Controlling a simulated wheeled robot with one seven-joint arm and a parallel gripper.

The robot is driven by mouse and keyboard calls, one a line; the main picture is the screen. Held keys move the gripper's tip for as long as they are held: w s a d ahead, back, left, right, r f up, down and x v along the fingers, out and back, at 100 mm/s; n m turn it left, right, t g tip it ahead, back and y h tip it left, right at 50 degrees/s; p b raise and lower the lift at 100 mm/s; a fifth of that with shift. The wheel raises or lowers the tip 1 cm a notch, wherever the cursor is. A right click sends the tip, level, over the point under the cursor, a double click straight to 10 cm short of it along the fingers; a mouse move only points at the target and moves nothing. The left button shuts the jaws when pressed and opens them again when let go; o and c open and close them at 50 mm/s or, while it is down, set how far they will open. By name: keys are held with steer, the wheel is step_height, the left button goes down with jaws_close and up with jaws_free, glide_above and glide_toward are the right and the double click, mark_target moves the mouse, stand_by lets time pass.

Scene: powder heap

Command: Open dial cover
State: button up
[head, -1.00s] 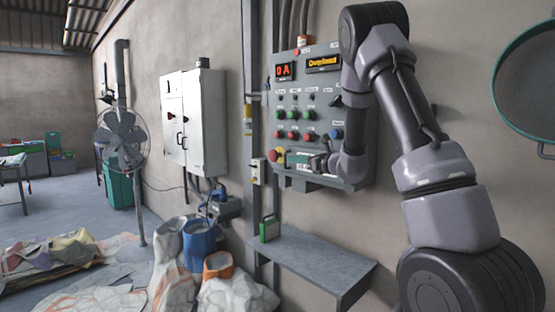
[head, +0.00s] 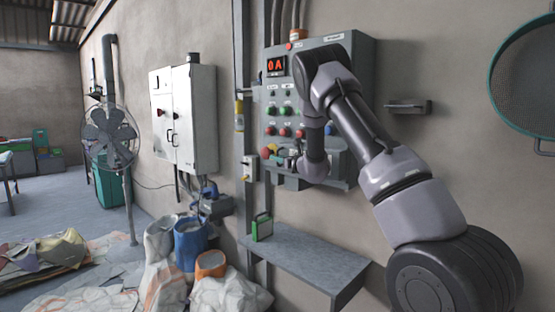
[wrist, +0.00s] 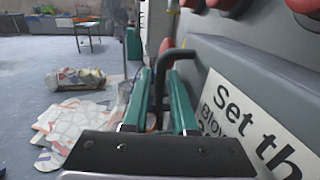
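The grey control panel (head: 345,65) is on the wall, with a lit display, buttons and a sloped lower housing (head: 335,165). My gripper (head: 289,158) is low at its front, partly hidden by my wrist. In the wrist view my gripper's two green fingers (wrist: 161,88) stand on either side of a dark bent handle (wrist: 178,56). Whether they press on it is unclear. A white label reading "Set the Blow..." (wrist: 245,120) is on the grey surface to the right. I cannot make out the dial or clearly tell its cover.
Red knobs (wrist: 248,6) are close at the wrist view's upper right. A grey shelf (head: 305,260) with a green-framed object (head: 262,227) juts out below the panel. A lever (head: 408,106) is on the wall to the right. Sacks (head: 160,250) and a fan (head: 109,137) stand left.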

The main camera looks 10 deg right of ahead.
steer(key=shift+w+a, duration=0.1)
steer(key=shift+w, duration=0.1)
steer(key=shift+c, duration=0.3)
jaws_close()
stand_by(1.1)
